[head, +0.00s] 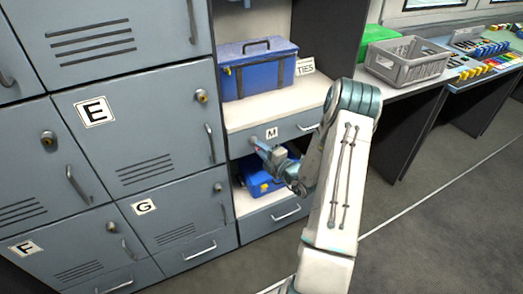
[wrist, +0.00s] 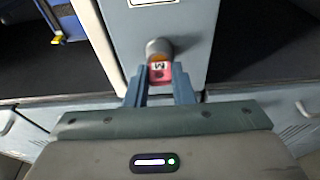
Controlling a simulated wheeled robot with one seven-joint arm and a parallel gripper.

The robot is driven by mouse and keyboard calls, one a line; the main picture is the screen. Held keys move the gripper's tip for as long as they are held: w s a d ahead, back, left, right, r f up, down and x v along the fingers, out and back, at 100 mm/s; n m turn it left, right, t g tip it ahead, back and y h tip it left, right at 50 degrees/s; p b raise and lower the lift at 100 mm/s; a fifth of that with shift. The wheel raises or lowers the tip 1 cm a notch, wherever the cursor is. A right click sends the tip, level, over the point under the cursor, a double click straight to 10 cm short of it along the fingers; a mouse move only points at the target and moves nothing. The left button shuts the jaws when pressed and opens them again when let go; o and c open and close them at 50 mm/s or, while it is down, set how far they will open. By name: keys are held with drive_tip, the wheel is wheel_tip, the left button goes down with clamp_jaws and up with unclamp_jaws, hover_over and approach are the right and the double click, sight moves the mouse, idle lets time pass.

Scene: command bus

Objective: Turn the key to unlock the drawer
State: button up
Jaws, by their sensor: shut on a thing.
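The grey drawer (head: 291,132) marked M sits under the shelf in the head view. Its front also shows in the wrist view (wrist: 190,22). A round grey lock (wrist: 158,46) stands out from that front. A small red key (wrist: 160,75) with a white tag marking is at the lock, apparently in it. My gripper (head: 258,146) is at the left part of the drawer front. In the wrist view its two blue-grey fingers are shut on the red key. The drawer looks closed. The key's shaft is hidden.
A blue toolbox (head: 258,75) stands on the shelf above, beside a TIES card (head: 305,66). Another blue box (head: 258,182) sits in the open bay below. Grey lockers (head: 150,140) with handles and locks fill the left. Floor (head: 430,200) is clear at right.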

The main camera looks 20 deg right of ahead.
drive_tip(key=m+p, duration=0.1)
drive_tip(key=m, duration=0.2)
drive_tip(key=shift+t+p, duration=0.3)
drive_tip(key=shift+t, duration=0.1)
drive_tip(key=shift+m, duration=0.3)
drive_tip(key=shift+f+m+t+h+p, duration=0.15)
drive_tip(key=shift+m+p, duration=0.25)
drive_tip(key=shift+m, duration=0.55)
drive_tip(key=shift+r+m+t+h+p, duration=0.15)
drive_tip(key=shift+m+t+p, duration=0.2)
drive_tip(key=shift+m, duration=0.6)
drive_tip(key=shift+f, duration=0.1)
drive_tip(key=shift+a+m+t+h+p, duration=0.15)
drive_tip(key=shift+m+p, duration=0.25)
drive_tip(key=shift+m, duration=0.65)
drive_tip(key=shift+d+m+t+h+p, duration=0.15)
drive_tip(key=shift+m+h+p, duration=0.15)
drive_tip(key=shift+m, duration=0.75)
drive_tip(key=shift+a, duration=0.1)
